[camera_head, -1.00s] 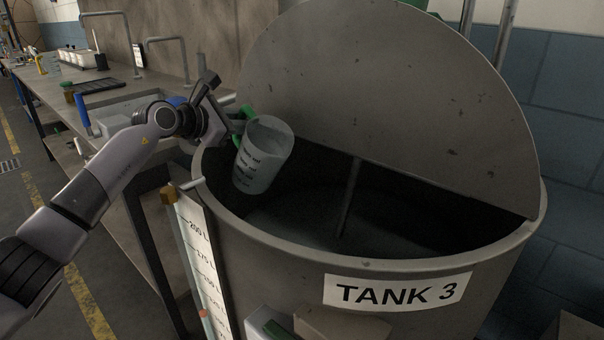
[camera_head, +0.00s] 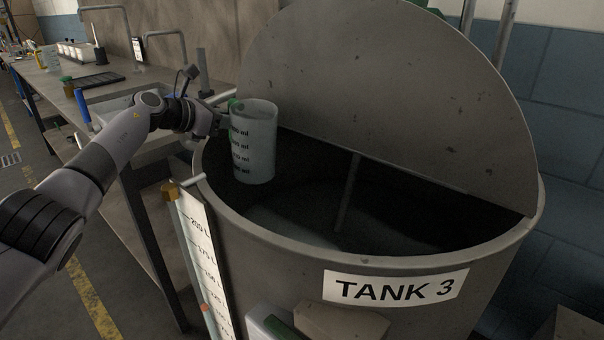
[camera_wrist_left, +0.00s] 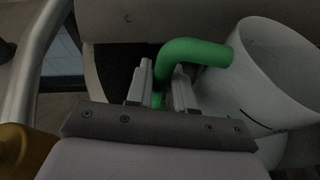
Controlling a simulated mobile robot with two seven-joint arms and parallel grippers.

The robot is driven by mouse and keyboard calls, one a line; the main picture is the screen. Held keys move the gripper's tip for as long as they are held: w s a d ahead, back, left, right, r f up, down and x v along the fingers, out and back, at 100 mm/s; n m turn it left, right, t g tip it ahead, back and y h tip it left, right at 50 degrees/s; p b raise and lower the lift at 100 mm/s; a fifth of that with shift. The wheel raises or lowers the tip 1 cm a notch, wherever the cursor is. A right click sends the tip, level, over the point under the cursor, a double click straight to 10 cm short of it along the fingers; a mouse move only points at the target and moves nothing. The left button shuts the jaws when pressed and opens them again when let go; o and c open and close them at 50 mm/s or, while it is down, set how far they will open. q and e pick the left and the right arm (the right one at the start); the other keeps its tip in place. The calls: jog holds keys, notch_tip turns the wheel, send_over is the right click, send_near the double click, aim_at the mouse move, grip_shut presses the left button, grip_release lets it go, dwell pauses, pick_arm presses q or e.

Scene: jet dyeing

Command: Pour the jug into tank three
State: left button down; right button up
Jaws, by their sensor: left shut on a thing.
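The jug (camera_head: 254,145) is a translucent white graduated vessel with a green handle (camera_wrist_left: 196,52). In the head view it is held nearly upright over the left part of the open mouth of tank three (camera_head: 395,291), a grey round vat labelled TANK 3. My left gripper (camera_head: 224,112) is shut on the handle, which shows between its two fingers (camera_wrist_left: 160,88) in the left wrist view. The jug's contents cannot be made out. The tank's inside is dark. My right gripper is not in view.
A half-round lid (camera_head: 390,110) stands raised over the tank's back half. A level gauge (camera_head: 200,255) is on the tank's left front. A bench with a sink (camera_head: 118,106) and taps (camera_head: 165,36) stands at the left.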

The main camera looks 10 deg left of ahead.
pick_arm(q)
jog(key=shift+w+a+r+n, duration=0.1)
jog(key=shift+w+n, duration=0.05)
jog(key=shift+n, duration=0.25)
jog(key=shift+a+r+h, duration=0.1)
jog(key=shift+r+h, duration=0.05)
jog(key=shift+h, duration=0.15)
